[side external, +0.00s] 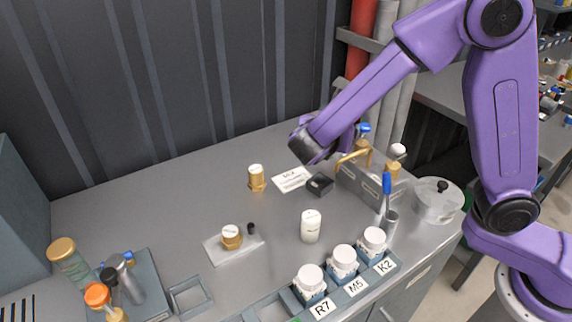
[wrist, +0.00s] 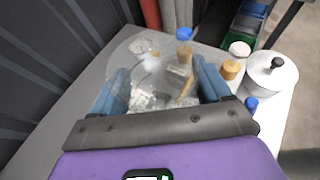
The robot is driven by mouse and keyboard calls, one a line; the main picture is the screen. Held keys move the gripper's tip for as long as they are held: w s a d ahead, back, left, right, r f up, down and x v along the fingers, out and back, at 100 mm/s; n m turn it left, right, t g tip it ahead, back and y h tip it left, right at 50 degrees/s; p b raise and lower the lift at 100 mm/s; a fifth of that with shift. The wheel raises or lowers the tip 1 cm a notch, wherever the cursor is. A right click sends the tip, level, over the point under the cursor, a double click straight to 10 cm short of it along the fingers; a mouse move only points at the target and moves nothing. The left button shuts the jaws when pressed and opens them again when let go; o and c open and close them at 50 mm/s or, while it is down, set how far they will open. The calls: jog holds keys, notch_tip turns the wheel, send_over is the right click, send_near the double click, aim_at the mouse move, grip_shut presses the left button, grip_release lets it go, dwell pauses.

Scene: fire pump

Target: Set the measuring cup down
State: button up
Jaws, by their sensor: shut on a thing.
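My gripper (wrist: 160,84) shows its two blue fingers in the wrist view, shut on the clear measuring cup (wrist: 141,58). The cup is see-through, and its round rim reaches past the fingertips, above the grey bench. In the side external view my gripper (side external: 316,148) is near the back of the bench, left of the grey rack. Its fingers and the cup cannot be made out there, so the gap between cup and bench is unclear.
The grey rack (side external: 361,182) with bottles stands right of my gripper, beside a lidded metal pot (side external: 438,202). A white card (side external: 291,180) and a small black box (side external: 320,185) lie below it. A white bottle (side external: 311,226) stands nearer the front. The back-left bench (side external: 150,205) is clear.

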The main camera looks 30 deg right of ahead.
jog(key=w+d, duration=0.4)
jog(key=w, duration=0.3)
jog(key=w+f, duration=0.4)
jog(key=f, duration=0.1)
jog(key=w+a+f, duration=0.1)
jog(key=w+f, duration=0.4)
jog(key=w+a+f, duration=0.1)
jog(key=w+f, duration=0.4)
jog(key=shift+w, duration=0.2)
jog(key=shift+f, duration=1.45)
jog(key=shift+f, duration=0.45)
jog(key=o, duration=1)
